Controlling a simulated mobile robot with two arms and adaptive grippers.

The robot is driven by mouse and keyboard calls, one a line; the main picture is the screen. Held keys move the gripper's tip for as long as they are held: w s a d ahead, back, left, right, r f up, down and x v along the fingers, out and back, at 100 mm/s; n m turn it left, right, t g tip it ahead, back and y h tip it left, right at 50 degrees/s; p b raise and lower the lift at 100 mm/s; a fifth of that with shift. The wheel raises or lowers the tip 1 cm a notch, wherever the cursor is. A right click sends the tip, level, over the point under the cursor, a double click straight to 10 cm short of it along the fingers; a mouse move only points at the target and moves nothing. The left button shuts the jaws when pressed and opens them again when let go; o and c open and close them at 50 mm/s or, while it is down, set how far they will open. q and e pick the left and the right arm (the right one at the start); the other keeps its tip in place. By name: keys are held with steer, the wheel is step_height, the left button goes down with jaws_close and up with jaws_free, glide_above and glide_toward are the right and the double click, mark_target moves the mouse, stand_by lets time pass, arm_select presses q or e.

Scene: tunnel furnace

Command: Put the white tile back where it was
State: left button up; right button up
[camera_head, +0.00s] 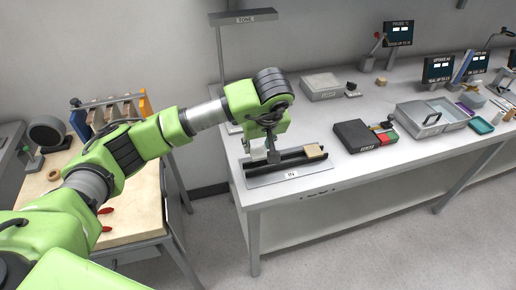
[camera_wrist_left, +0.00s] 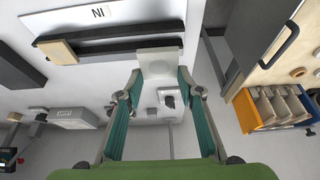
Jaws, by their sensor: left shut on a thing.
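My left gripper (camera_head: 272,155) is over the left part of a dark two-rail track (camera_head: 290,160) on a plate labelled "IN" at the left end of the long bench. In the left wrist view the gripper (camera_wrist_left: 160,76) is shut on the white tile (camera_wrist_left: 160,61), a pale square plate between its fingertips. My right gripper is not in view.
A lamp stand marked "TONE" (camera_head: 243,17) rises behind the gripper. A black box (camera_head: 355,136) and a grey case (camera_head: 432,118) stand farther right on the bench. A wooden table with a tile rack (camera_head: 112,110) is at the left. Bare bench lies in front of the black box.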

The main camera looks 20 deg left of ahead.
mark_target(259, 149)
arm_select(q)
steer(key=shift+w+a+f, duration=0.15)
steer(key=shift+w+f, duration=0.3)
steer(key=shift+f, duration=0.1)
step_height(259, 149, down, 2)
steer(key=shift+w+f+p, duration=0.1)
steer(key=shift+p, duration=0.75)
steer(key=shift+f, duration=0.55)
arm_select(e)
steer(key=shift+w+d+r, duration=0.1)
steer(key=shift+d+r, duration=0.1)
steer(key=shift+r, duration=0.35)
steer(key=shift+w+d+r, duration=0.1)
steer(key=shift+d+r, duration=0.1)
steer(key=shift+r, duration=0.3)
arm_select(q)
steer(key=shift+f, duration=0.1)
steer(key=shift+f+b, duration=0.6)
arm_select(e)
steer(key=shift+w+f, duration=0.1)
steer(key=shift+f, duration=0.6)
arm_select(q)
steer(key=o, duration=1.2)
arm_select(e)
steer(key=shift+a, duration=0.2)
